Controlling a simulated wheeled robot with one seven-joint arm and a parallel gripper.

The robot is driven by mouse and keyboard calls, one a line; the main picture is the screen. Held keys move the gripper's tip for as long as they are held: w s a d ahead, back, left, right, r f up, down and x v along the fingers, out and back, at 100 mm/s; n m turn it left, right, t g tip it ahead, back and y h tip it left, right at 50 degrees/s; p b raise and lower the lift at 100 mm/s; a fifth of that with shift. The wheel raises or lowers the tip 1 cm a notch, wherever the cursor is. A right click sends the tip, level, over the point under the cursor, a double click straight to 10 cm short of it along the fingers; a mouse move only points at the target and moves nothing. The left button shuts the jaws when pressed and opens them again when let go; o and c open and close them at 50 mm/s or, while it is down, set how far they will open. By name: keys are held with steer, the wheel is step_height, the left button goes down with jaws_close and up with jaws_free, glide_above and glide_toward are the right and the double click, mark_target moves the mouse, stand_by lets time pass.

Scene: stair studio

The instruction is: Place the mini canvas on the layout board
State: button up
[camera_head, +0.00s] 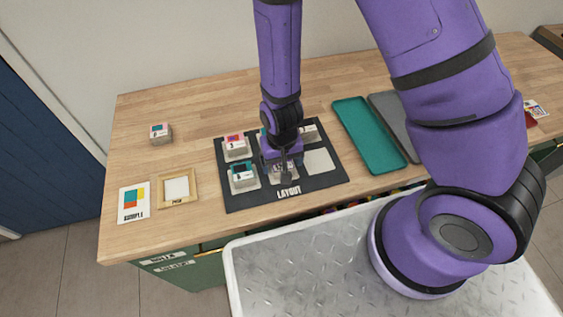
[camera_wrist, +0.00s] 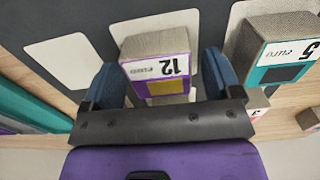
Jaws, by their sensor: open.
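The black layout board (camera_head: 232,203) lies on the wooden table with pale slots, several holding mini canvases. A mini canvas marked 12 with a purple edge (camera_wrist: 160,47) sits on a pale slot between my gripper's blue fingers (camera_wrist: 161,80). My gripper (camera_head: 283,172) is open around it, low over the board's front middle; in the head view it hides much of this canvas. A teal-edged canvas marked 5 (camera_wrist: 280,55) stands beside it; it also shows in the head view (camera_head: 243,176). The front right slot (camera_head: 319,161) is empty.
Another canvas (camera_head: 159,134) stands on the table left of the board. A sample card (camera_head: 134,203) and a small wooden frame (camera_head: 177,189) lie at front left. A teal tray (camera_head: 368,135) and a grey tray (camera_head: 392,115) lie right of the board.

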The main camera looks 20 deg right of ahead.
step_height(320, 180, up, 11)
steer(key=shift+r, duration=0.15)
stand_by(0.4)
steer(key=shift+r, duration=0.1)
steer(key=d+r+t+y, duration=0.1)
steer(key=d+r, duration=0.3)
steer(key=r, duration=0.5)
steer(key=d+r+t, duration=0.1)
steer(key=d+r, duration=0.3)
steer(key=r, duration=0.5)
steer(key=s+d+r+t, duration=0.1)
steer(key=s+d+r, duration=0.4)
steer(key=r, duration=0.2)
steer(key=s+d+r+t+h, duration=0.1)
steer(key=s+d+r+t, duration=0.1)
steer(key=s+d+r, duration=0.2)
step_height(320, 180, up, 3)
steer(key=shift+s+d+f, duration=0.1)
steer(key=shift+s+d, duration=0.3)
steer(key=shift+s, duration=0.6)
